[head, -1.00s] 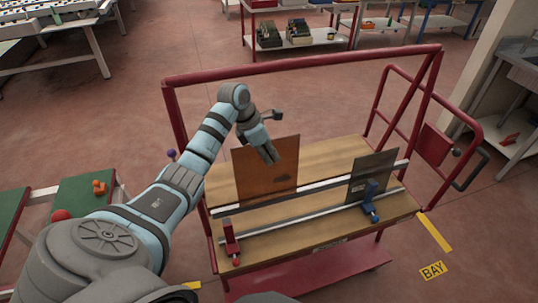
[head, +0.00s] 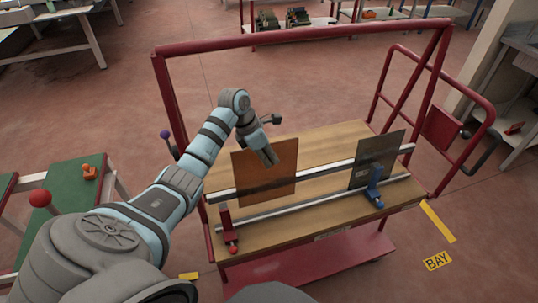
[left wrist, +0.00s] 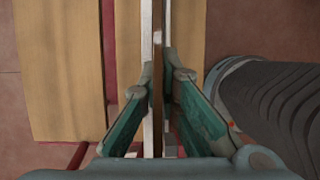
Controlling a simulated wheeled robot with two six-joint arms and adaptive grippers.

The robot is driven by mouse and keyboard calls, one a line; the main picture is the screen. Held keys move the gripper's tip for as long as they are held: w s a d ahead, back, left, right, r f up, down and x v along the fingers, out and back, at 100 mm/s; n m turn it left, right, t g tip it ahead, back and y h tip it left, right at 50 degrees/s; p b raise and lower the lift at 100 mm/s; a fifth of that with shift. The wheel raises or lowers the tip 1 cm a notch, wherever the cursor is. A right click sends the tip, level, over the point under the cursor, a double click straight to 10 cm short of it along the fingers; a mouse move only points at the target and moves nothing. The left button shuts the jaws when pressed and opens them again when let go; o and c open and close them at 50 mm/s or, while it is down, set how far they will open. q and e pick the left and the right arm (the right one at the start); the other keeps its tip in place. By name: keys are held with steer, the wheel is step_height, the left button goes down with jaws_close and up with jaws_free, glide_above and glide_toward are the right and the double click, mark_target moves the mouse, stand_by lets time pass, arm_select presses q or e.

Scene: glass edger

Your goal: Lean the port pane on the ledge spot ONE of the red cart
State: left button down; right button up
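A flat brown pane (head: 258,184), apparently the port pane, stands near upright over the left half of the red cart (head: 300,47). My left gripper (head: 270,158) is shut on its upper edge; in the left wrist view the pane (left wrist: 158,75) shows edge-on between the fingertips (left wrist: 157,68). The pane is on the near side of the upper silver rail (head: 325,170) and covers part of it. Its bottom edge is close to the lower rail (head: 310,201); I cannot tell whether it touches the deck (head: 330,140). No ONE mark is readable. My right gripper is not in view.
A dark grey pane (head: 376,160) leans on the upper rail at the right, beside a blue clamp (head: 374,187). A red clamp (head: 227,230) sits at the left end. A green-topped table (head: 70,195) stands at the left. The deck between the panes is clear.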

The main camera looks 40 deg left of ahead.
mark_target(270, 175)
arm_select(q)
steer(key=shift+s+d+f+b, duration=0.1)
steer(key=shift+d+f+b, duration=0.05)
steer(key=shift+f+b, duration=1.3)
steer(key=shift+s+d+f+b, duration=0.1)
steer(key=shift+f+b, duration=0.8)
steer(key=shift+f, duration=1.05)
steer(key=shift+f+b, duration=0.4)
steer(key=shift+f, duration=0.1)
steer(key=c, duration=1.7)
jaws_free()
steer(key=shift+s+a+r, duration=0.1)
steer(key=shift+r, duration=0.25)
steer(key=s+a, duration=0.2)
steer(key=s, duration=0.1)
steer(key=s+a, duration=0.6)
steer(key=shift+s+r, duration=0.1)
steer(key=shift+r, duration=0.1)
